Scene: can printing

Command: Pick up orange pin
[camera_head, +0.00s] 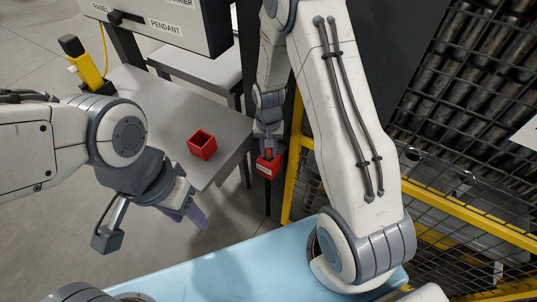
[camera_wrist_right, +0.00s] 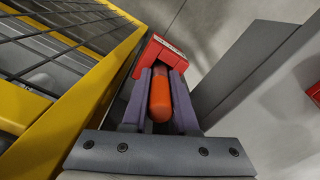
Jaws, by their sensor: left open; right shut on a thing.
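The orange pin (camera_wrist_right: 160,98) is upright-looking and sits between the two purple fingers of my right gripper (camera_wrist_right: 161,100), which is shut on it. In the head view only a small bit of the pin (camera_head: 268,154) shows. The pin's far end is at a red labelled holder (camera_wrist_right: 160,52); I cannot tell whether it is still inside. That holder (camera_head: 267,168) shows just below my right gripper (camera_head: 267,150) in the head view. My left gripper (camera_head: 188,212) is open and empty, near the table's front edge.
A red open box (camera_head: 202,144) stands on the grey table (camera_head: 165,110), left of my right gripper. A yellow-framed mesh fence (camera_head: 455,225) stands close on the right. A panel box (camera_head: 165,20) hangs at the back. A yellow device (camera_head: 82,62) is at the table's left.

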